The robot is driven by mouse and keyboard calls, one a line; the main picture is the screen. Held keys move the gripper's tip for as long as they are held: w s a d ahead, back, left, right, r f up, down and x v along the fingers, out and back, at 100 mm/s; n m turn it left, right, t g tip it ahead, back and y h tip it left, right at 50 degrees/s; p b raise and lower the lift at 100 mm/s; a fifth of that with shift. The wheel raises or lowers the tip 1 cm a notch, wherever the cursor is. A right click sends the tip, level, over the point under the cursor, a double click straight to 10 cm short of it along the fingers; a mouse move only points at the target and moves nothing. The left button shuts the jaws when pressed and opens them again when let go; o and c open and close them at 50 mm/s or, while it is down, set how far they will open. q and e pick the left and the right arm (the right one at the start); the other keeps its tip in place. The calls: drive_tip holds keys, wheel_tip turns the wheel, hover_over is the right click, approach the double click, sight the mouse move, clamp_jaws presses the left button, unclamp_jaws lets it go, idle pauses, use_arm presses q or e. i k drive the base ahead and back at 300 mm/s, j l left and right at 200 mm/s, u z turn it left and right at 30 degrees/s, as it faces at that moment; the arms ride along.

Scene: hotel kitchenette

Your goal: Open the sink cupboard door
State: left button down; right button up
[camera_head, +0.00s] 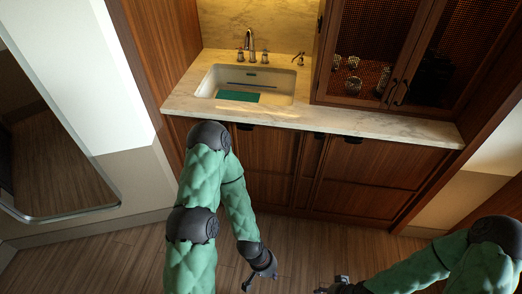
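The sink cupboard door (268,152) is a brown wood panel under the counter, below the sink (268,86). It looks shut, and my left arm hides its left part. A dark handle (245,127) shows at its top edge. My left gripper (261,283) hangs low over the floor in front of the cupboards, clear of the door. Its fingers are spread and hold nothing that I can see. My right gripper (331,287) is at the bottom edge of the view, to the right of the left one and away from the door. Its fingers are small and partly cut off.
A second wood cupboard front (368,178) right of the sink door looks shut. A marble counter (350,123) juts above both. A glazed cabinet (395,55) with cups stands on it. A wall with a mirror (45,140) is at left. The wood floor (300,245) in front is clear.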

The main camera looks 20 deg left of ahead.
sight(269, 156)
drive_tip(key=i+j+u, duration=0.65)
drive_tip(key=j, duration=0.2)
drive_tip(key=i+j+u, duration=0.35)
drive_tip(key=i+l, duration=0.05)
drive_tip(key=i, duration=0.05)
